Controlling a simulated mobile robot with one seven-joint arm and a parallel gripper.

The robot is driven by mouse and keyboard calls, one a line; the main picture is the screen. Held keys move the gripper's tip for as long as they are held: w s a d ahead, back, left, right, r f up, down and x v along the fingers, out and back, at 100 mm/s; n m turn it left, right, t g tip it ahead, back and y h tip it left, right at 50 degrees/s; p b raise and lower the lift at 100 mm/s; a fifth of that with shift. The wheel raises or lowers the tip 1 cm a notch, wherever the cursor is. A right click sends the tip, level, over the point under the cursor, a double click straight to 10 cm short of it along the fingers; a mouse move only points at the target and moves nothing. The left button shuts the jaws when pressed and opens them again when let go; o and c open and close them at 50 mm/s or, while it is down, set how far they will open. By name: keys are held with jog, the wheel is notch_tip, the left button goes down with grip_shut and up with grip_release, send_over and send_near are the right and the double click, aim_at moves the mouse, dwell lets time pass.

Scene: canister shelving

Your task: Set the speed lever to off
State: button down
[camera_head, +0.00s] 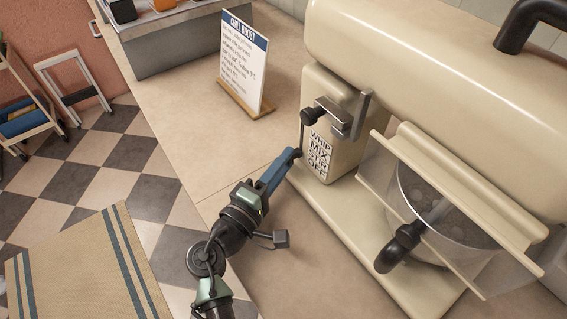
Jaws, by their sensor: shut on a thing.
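A cream stand mixer stands on the counter. Its front panel (341,164) carries the words WHIP, MIX, STIR and OFF from top to bottom. The speed lever (303,134) looks like a thin dark rod. It runs down along the panel's left edge from a dark round hub beside a metal bracket. Its lower end is at my gripper (295,154), left of the words and above the level of OFF. My gripper reaches in from the lower left and is shut on the lever's end, which the fingertips partly hide. The exact setting is hard to tell.
A clear guard (375,185) and a glass bowl (420,190) with a dark curved handle (401,247) sit right of the panel. A CHILL BOOST sign (242,62) stands behind on the counter (190,80). The counter left of the mixer is mostly clear.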

jog(key=shift+f, duration=0.3)
jog(key=c, duration=0.7)
grip_release()
jog(key=shift+s+a, duration=0.1)
jog(key=b+v, duration=0.1)
jog(key=v, duration=1.2)
jog(key=shift+r+b, duration=0.15)
jog(key=shift+b, duration=0.15)
